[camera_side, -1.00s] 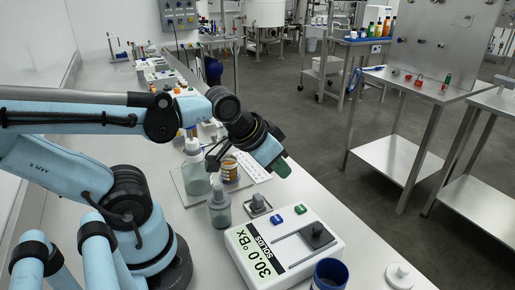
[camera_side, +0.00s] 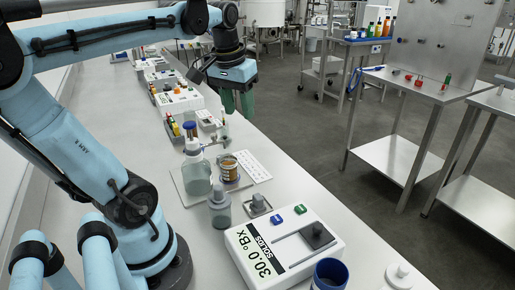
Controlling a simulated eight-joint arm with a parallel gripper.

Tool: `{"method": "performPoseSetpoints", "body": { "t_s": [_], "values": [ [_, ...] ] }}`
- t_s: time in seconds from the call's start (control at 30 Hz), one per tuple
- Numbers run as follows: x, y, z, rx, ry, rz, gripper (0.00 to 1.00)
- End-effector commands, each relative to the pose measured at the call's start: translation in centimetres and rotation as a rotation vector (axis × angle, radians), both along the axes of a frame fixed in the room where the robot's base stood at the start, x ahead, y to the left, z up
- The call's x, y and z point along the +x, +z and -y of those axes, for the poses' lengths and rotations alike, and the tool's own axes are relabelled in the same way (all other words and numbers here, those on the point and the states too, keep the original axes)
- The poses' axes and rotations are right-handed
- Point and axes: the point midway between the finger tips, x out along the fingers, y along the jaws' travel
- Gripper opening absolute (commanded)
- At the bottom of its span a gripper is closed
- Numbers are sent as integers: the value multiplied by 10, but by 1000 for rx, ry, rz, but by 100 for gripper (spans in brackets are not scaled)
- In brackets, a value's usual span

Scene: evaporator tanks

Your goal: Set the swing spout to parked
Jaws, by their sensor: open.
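My gripper (camera_side: 238,104) points down over the middle of the long bench, its green fingers apart and nothing visible between them. A small grey upright fitting (camera_side: 223,128) stands just below and left of the fingers, behind the bottles. It may be the swing spout, but it is too small and partly covered to be sure. I cannot tell which way it points, or whether the gripper touches it.
A meter reading 30.0 °Bx (camera_side: 285,250) and a blue cup (camera_side: 330,274) are in front. The bench's right edge (camera_side: 300,165) is clear.

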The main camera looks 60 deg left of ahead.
Motion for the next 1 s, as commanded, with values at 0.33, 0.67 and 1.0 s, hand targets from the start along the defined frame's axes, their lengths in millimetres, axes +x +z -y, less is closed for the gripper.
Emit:
{"method": "performPoseSetpoints", "body": {
  "t_s": [0.33,0.67,1.0],
  "values": [
    [-43,43,-61,-121,261,-166,44],
    [-44,11,-62,-124,264,-171,44],
    [-44,-42,-61,-123,263,-168,44]
  ]
}}
